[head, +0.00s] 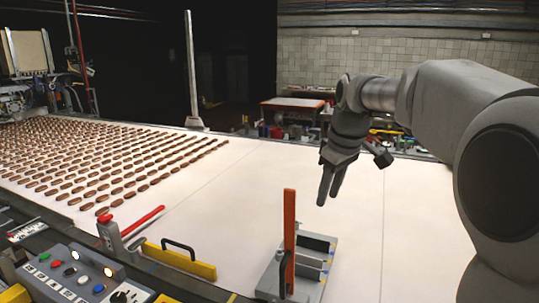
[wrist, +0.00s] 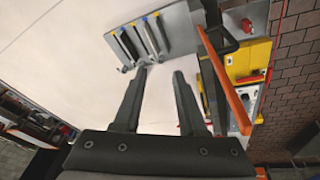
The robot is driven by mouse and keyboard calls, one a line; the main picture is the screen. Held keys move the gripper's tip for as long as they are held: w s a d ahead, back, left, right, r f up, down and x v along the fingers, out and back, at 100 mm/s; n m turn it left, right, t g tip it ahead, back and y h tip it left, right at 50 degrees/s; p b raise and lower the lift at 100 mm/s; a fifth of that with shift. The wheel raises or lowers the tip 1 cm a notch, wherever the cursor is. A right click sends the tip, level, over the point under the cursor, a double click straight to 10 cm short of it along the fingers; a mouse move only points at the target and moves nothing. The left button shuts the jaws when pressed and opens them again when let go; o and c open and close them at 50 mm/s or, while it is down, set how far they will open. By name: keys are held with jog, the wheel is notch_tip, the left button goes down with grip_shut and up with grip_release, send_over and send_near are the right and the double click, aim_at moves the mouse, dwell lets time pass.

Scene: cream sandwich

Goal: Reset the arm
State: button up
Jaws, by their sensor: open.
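My gripper (head: 327,198) hangs in the air above the white conveyor belt, pointing down, to the right of an upright orange bar. In the wrist view its two dark fingers (wrist: 160,72) are apart, with only pale belt surface and no object between them. My grey arm reaches in from the right in the head view. The orange bar (head: 290,235) rises from a grey metal fixture (head: 315,272) at the belt's near edge. In the wrist view the fixture (wrist: 180,30) lies beyond the fingertips, and the orange bar (wrist: 222,80) is to the right of the fingers.
Rows of brown oval pieces (head: 100,165) cover the belt's left part. The belt (head: 230,215) is bare around my gripper. A control panel (head: 85,280), a red lever (head: 142,220) and a yellow bar (head: 180,260) line the near edge. A white post (head: 192,75) stands at the far edge.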

jog(key=s+f+m+t, duration=0.1)
jog(key=s+f+m, duration=0.2)
jog(key=s, duration=1)
jog(key=s+d+f+m+t+h, duration=0.1)
jog(key=s+f+m, duration=0.2)
jog(key=s, duration=1.1)
jog(key=shift+f+m+t, duration=0.3)
jog(key=shift+f+m, duration=0.05)
jog(key=shift+m, duration=0.75)
